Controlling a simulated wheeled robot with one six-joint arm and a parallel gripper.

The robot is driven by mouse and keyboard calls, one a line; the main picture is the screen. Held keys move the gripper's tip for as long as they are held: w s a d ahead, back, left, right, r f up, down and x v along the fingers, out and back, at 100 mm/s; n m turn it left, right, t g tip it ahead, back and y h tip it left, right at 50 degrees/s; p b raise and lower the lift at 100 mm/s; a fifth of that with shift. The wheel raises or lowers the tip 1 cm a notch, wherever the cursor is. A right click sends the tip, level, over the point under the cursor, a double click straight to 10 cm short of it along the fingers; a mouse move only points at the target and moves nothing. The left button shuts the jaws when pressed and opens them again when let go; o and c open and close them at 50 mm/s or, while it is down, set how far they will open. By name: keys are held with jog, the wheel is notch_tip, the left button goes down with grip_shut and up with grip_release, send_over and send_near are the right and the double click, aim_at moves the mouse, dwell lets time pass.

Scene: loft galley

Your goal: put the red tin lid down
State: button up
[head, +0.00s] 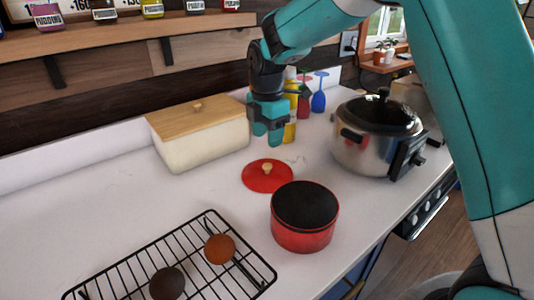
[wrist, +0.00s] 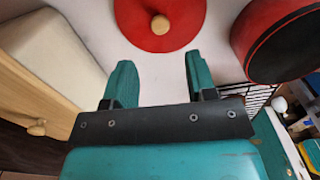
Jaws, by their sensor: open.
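The red tin lid (head: 258,177) lies flat on the white counter with its wooden knob up. It also shows in the wrist view (wrist: 140,32). The red tin (head: 303,228) stands to the right and nearer in the head view, with a dark top; it also shows in the wrist view (wrist: 262,55). My gripper (head: 267,136) is open and empty, above the counter just beyond the lid. In the wrist view, my two fingers (wrist: 162,82) are apart, with bare counter between them and the lid beyond their tips.
A cream bin with a wooden lid (head: 208,137) stands left of my gripper. A steel cooker (head: 372,140) stands at the right. Colored bottles and utensils are behind my gripper. A black wire rack (head: 130,265) holds two round items. The counter at left is clear.

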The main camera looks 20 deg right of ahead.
jog(key=s+a+r+m+y, duration=0.25)
jog(key=s+r+m, duration=0.4)
jog(key=s, duration=0.65)
jog(key=s+a+m+y, duration=0.1)
jog(key=s+m, duration=0.7)
jog(key=s, duration=1)
jog(key=shift+a+r+y, duration=0.15)
jog(key=shift+a+y, duration=0.2)
jog(key=shift+a, duration=0.25)
